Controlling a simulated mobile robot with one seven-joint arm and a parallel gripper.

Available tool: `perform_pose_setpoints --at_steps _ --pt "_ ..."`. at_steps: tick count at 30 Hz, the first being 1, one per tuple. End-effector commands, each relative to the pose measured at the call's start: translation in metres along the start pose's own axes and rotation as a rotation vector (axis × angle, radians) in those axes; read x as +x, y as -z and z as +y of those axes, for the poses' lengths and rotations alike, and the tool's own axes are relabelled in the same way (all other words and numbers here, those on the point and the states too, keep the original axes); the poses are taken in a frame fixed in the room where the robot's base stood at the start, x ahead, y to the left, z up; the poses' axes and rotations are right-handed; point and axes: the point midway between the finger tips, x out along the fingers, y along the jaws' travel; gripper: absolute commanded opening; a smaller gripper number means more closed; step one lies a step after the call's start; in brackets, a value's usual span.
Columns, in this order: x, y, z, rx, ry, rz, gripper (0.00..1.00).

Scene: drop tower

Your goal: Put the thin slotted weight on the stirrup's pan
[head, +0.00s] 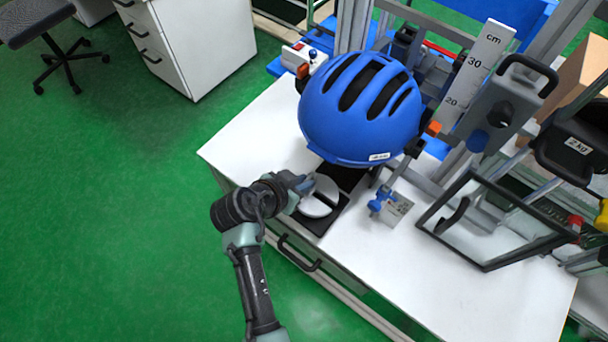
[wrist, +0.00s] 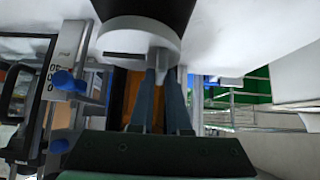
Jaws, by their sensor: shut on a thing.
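The slotted weight is a white disc (head: 318,203) with a dark slot. I cannot tell whether the disc touches the mat. I cannot make out the stirrup or its pan; the helmet hides part of that area.
A blue helmet (head: 362,108) hangs close above and right of my gripper. A blue-knobbed clamp (head: 380,200) and a framed clear panel (head: 490,222) stand to the right. A cm scale (head: 478,75) rises behind. The front right bench top (head: 440,285) is clear.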

Motion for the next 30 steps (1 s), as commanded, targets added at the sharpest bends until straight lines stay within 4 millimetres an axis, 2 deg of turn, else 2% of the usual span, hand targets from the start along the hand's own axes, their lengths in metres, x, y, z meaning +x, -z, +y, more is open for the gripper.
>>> perform_pose_setpoints --at_steps 7,20,21,25,26,30 --pt "0.019 -0.018 -0.001 0.0 0.003 0.005 0.0" --pt "0.023 -0.022 -0.002 0.001 0.004 0.006 0.0" --pt "0.024 -0.025 0.0 0.0 0.0 -0.001 0.18" --pt "0.024 -0.025 0.0 0.0 0.0 -0.002 0.42" --pt "0.024 -0.025 0.0 0.0 0.0 -0.002 0.45" --pt "0.024 -0.025 0.0 0.0 0.0 -0.002 0.45"
